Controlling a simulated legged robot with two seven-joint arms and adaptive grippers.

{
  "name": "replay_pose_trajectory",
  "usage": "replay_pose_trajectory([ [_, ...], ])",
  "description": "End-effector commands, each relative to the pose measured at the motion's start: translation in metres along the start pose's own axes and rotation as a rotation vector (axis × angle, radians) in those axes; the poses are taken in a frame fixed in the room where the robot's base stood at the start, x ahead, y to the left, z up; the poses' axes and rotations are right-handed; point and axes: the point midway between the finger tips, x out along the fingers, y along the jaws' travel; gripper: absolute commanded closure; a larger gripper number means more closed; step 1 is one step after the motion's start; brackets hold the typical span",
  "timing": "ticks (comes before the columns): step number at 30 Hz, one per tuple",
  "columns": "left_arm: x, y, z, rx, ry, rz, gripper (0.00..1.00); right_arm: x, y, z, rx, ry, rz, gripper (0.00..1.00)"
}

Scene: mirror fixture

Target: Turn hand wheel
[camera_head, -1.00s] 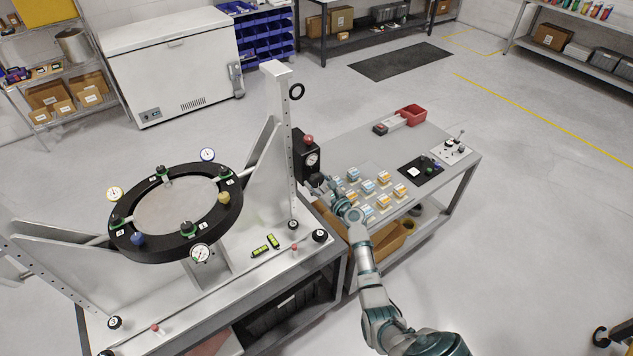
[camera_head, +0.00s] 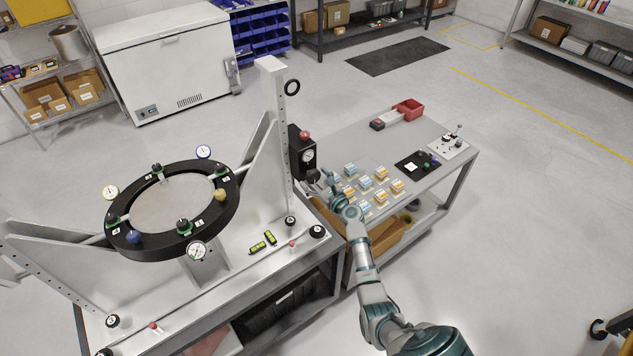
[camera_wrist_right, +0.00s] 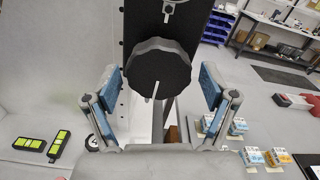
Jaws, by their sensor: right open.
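The hand wheel is a black, lobed knob (camera_wrist_right: 158,66) in the right wrist view, on a dark housing (camera_head: 301,155) fixed to the upright of the fixture. In the head view my gripper largely hides it. My right gripper (camera_wrist_right: 160,84) is open, its two blue-padded fingers on either side of the knob with gaps to both. In the head view the right gripper (camera_head: 322,184) is at the lower end of the housing. My left gripper is not in view.
The fixture's black ring (camera_head: 172,253) with gauges stands left of the housing. Two green levels (camera_head: 264,241) lie on its base.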

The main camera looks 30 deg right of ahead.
Motion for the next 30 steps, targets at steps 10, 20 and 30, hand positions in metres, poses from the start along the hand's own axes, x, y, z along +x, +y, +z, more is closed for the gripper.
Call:
replay_pose_trajectory([
  [10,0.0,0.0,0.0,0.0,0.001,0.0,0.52,-0.058,0.0,-0.002,-0.002,0.002,0.0,0.16],
  [20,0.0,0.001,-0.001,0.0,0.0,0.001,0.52,-0.112,-0.001,-0.005,0.002,0.005,0.0,0.16],
  [30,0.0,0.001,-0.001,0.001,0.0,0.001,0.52,-0.118,-0.001,-0.004,0.003,0.004,0.001,0.16],
])
